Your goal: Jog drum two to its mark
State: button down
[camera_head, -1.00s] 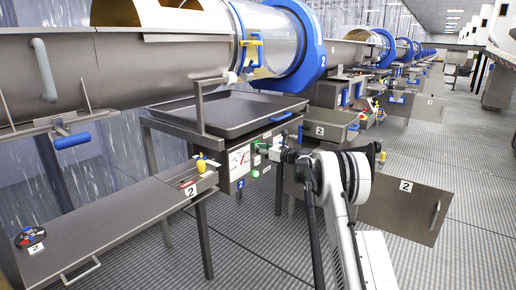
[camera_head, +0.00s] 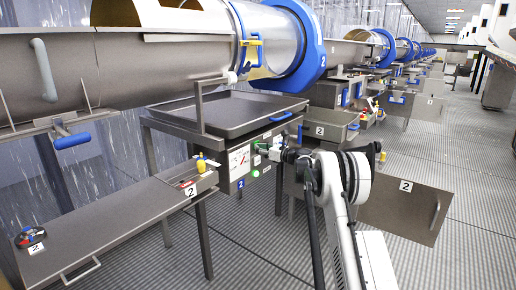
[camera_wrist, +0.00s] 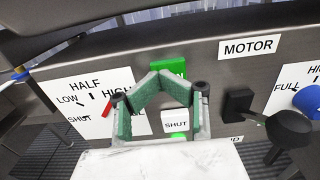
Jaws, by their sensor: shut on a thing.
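Drum two (camera_head: 270,45) is the clear cylinder at upper centre in the head view, with a blue end ring (camera_head: 312,45) numbered 2. A yellow-and-blue fitting (camera_head: 251,42) sits by its left end. I cannot make out which feature is the mark. My gripper (camera_head: 263,149) is at the control panel (camera_head: 240,165) below the tray. In the wrist view my gripper's green-padded fingers (camera_wrist: 160,80) come together in front of a partly hidden green plate (camera_wrist: 172,66). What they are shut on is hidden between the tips. A SHUT label (camera_wrist: 176,124) shows below them.
A black knob (camera_wrist: 280,130) stands right of my fingers, below the MOTOR label (camera_wrist: 249,47). A LOW-HALF-HIGH dial with a red pointer (camera_wrist: 107,108) is at left. A tray (camera_head: 225,112) overhangs the panel. A low steel bench (camera_head: 110,225) stands at lower left.

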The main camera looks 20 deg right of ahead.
jog(key=shift+a, duration=0.2)
jog(key=p+v, duration=0.1)
jog(key=v, duration=1.3)
jog(key=shift+d+p, duration=0.2)
jog(key=shift+p, duration=0.2)
dwell(1.0)
jog(key=s+a+r+n+g+p, duration=0.1)
jog(key=s+a+r+n+g, duration=0.15)
jog(key=a+r, duration=0.35)
jog(key=s+a+r+n+g+h+p, duration=0.1)
jog(key=s+a+r+n, duration=0.3)
jog(key=a, duration=0.4)
jog(key=s+a+r+n+g+p, duration=0.1)
jog(key=s+a+r+n+g, duration=0.1)
jog(key=s+a+r+n, duration=0.45)
jog(key=s+a+r+n+g+h+p, duration=0.2)
jog(key=s+a+n+h, duration=0.15)
jog(key=s+a, duration=0.8)
jog(key=s+a+f+n+h+p, duration=0.1)
jog(key=s+n, duration=0.6)
jog(key=s, duration=0.7)
jog(key=s+a+f+n+g+h+p, duration=0.1)
jog(key=s+f+n+h+p, duration=0.2)
jog(key=s+n, duration=0.4)
jog(key=s, duration=0.7)
jog(key=shift+s+a, duration=0.25)
jog(key=shift+a, duration=0.1)
